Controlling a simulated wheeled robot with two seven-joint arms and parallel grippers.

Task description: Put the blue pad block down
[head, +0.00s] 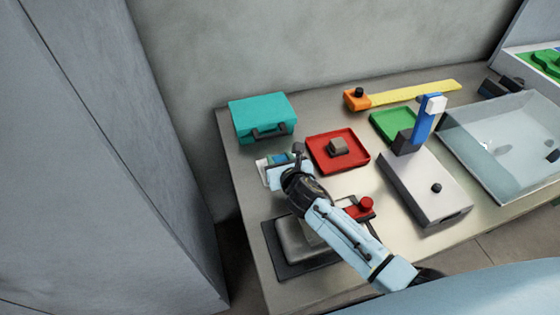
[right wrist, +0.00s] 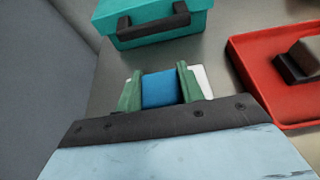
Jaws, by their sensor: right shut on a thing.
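The blue pad block (right wrist: 159,89) sits between the two green fingers of my right gripper (right wrist: 158,90) in the right wrist view. The gripper is shut on it. In the head view the right gripper (head: 281,165) is at the left part of the table, in front of the teal case and left of the red tray; a bit of the blue block (head: 279,158) shows there. A white piece (right wrist: 202,80) shows behind and beside the block; its full shape is hidden. I cannot tell whether the block touches anything below. My left gripper is not in view.
A teal case (head: 262,116) stands behind the gripper. A red tray (head: 356,163) holding a dark block (head: 338,146) lies to the right. A grey device on a dark base (head: 283,262) stands in front, partly behind my arm. Bare table (right wrist: 107,66) lies left of the gripper.

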